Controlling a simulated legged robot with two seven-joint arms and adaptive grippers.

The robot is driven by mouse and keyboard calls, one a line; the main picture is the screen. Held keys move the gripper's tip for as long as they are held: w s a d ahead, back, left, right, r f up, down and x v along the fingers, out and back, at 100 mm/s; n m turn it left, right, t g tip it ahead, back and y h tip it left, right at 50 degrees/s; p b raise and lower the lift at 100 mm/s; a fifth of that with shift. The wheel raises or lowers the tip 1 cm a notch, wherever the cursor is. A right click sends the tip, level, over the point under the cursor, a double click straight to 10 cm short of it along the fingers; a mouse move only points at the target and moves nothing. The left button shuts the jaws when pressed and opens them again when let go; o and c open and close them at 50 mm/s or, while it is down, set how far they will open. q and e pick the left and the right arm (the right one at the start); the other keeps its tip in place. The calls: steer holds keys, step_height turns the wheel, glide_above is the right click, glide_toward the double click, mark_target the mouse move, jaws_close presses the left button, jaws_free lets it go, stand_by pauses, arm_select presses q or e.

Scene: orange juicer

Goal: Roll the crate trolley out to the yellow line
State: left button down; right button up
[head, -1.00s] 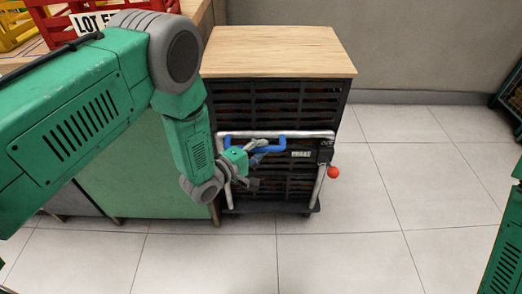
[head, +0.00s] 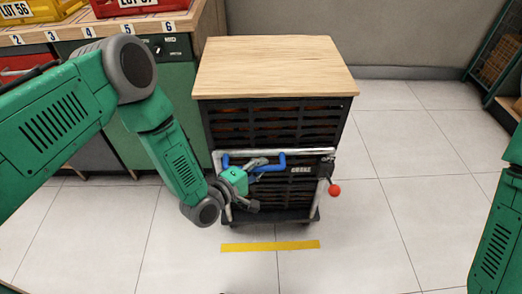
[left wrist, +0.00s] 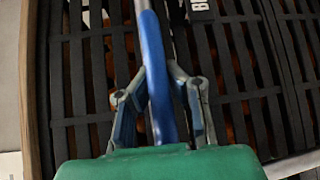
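The crate trolley (head: 275,128) stands upright, with black slatted crates under a pale wooden top. Its metal push handle (head: 325,152) carries a blue grip bar (head: 283,160). My left gripper (head: 260,180) is at that bar.
A red ball knob (head: 334,190) sticks out at the handle's right. A green workbench (head: 160,110) with numbered slots and red and yellow lot crates stands at the left. A dark green rack (head: 495,75) stands at the far right. Tiled floor in front is clear.

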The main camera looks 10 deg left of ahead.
arm_select(q)
steer(key=s, duration=0.2)
steer(key=s+d+p, duration=0.1)
steer(key=s, duration=0.2)
steer(key=shift+s+d, duration=0.2)
steer(key=c, duration=1.5)
jaws_free()
steer(key=shift+s+r, duration=0.15)
steer(key=shift+s, duration=0.05)
steer(key=v, duration=1.2)
steer(key=shift+f, duration=0.3)
